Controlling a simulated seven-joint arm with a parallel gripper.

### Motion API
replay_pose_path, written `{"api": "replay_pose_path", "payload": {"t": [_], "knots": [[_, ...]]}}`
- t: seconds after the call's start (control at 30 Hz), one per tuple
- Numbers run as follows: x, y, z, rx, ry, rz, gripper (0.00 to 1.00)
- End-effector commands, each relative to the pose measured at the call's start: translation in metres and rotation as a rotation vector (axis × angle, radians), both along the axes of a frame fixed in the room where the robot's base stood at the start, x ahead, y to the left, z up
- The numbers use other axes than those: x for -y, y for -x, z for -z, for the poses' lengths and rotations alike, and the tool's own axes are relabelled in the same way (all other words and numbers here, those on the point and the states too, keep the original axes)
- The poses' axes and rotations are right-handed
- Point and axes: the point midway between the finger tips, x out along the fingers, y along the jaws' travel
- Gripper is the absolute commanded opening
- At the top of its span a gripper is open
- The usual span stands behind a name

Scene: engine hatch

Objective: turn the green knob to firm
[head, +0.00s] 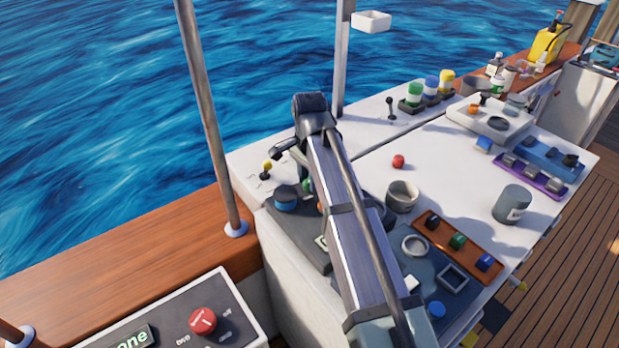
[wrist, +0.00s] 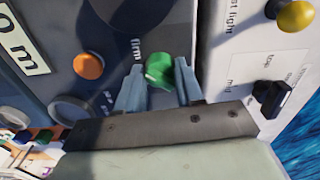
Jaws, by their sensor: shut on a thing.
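The green knob (wrist: 159,70) sits on a dark grey panel in the wrist view, with the printed word "firm" just to its upper left. My gripper (wrist: 160,84) is at the knob, one finger on each side, shut on it. In the head view a small bit of the green knob (head: 306,185) shows beside my arm, which hides most of the panel. The knob's pointer mark cannot be made out.
An orange knob (wrist: 88,65) is on the same panel. A yellow knob (wrist: 295,16) and a black switch (wrist: 272,98) are on the white panel to the right. In the head view a red ball (head: 398,161) and a grey cup (head: 402,196) stand on the white top.

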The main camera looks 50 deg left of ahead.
Motion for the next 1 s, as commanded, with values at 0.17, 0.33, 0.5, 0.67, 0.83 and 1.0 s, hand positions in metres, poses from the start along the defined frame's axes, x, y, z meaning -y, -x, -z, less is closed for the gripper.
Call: {"api": "replay_pose_path", "payload": {"t": [0.17,0.33,0.5,0.67,0.83,1.0], "knots": [[-0.0002,-0.0001,-0.0003,0.000,-0.001,0.047,0.06],[-0.0002,-0.0001,-0.0003,0.000,-0.001,0.065,0.06],[-0.0003,-0.0001,-0.0003,0.000,-0.001,0.067,0.06],[-0.0003,-0.0001,-0.0003,0.000,-0.001,0.066,0.06],[-0.0002,-0.0001,-0.0002,0.000,-0.001,0.066,0.50],[-0.0001,0.0000,-0.0001,0.000,0.000,0.066,0.62]]}}
